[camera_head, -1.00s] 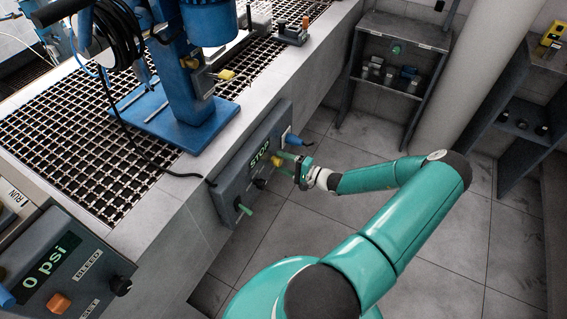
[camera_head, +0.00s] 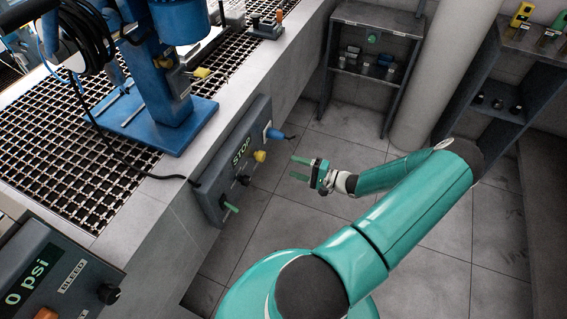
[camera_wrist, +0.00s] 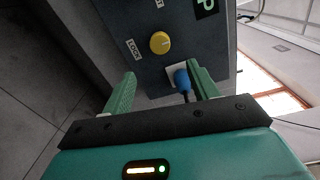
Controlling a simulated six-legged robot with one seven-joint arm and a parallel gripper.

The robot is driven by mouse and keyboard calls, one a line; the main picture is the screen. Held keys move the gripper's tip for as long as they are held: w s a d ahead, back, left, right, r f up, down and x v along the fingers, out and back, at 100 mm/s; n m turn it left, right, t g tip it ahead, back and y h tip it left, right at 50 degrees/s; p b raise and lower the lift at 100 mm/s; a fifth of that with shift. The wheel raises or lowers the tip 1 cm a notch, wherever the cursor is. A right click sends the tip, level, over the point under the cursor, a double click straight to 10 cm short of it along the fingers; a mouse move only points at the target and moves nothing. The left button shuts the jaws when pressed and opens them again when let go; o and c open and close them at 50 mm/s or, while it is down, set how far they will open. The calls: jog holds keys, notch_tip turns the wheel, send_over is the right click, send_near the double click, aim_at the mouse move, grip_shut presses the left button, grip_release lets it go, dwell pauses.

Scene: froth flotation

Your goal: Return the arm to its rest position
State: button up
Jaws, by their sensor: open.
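My gripper (camera_head: 307,169) is at the end of my teal arm, over the tiled floor to the right of the STOP control panel (camera_head: 212,190). Its two green fingers are apart with nothing between them, and it does not touch the panel. In the wrist view my gripper (camera_wrist: 160,88) points at the panel face, with a yellow knob (camera_wrist: 159,43) beside a label reading LOCK. A blue plug (camera_wrist: 182,80) with a dark cable shows by the right finger. In the head view the yellow knob (camera_head: 260,156) and the blue plug (camera_head: 274,134) are on the panel's right part.
A blue machine (camera_head: 165,110) stands on the grated bench (camera_head: 150,205). A "0 psi" box (camera_head: 60,270) is at lower left. Dark shelves (camera_head: 372,60) with small items stand at the back, beside a round column (camera_head: 432,90). The floor around my arm is clear.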

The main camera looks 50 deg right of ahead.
jog(key=shift+v, duration=0.9)
jog(key=w+a+r+n+g, duration=0.3)
jog(key=a+r+n+g, duration=0.4)
jog(key=a+r, duration=0.4)
jog(key=w+a+r+n+g, duration=0.3)
jog(key=a+r+n+g, duration=0.2)
jog(key=a+r+g, duration=0.45)
jog(key=s+a+r+n+t+h, duration=0.2)
jog(key=s+a+r+h, duration=0.1)
jog(key=a+r, duration=0.4)
jog(key=s+a+r+n+t+h, duration=0.1)
jog(key=s+a+r+t+h, duration=0.2)
jog(key=r, duration=1)
jog(key=s+a, duration=0.3)
jog(key=a, duration=0.2)
jog(key=shift+a+n, duration=0.25)
jog(key=shift+n, duration=0.15)
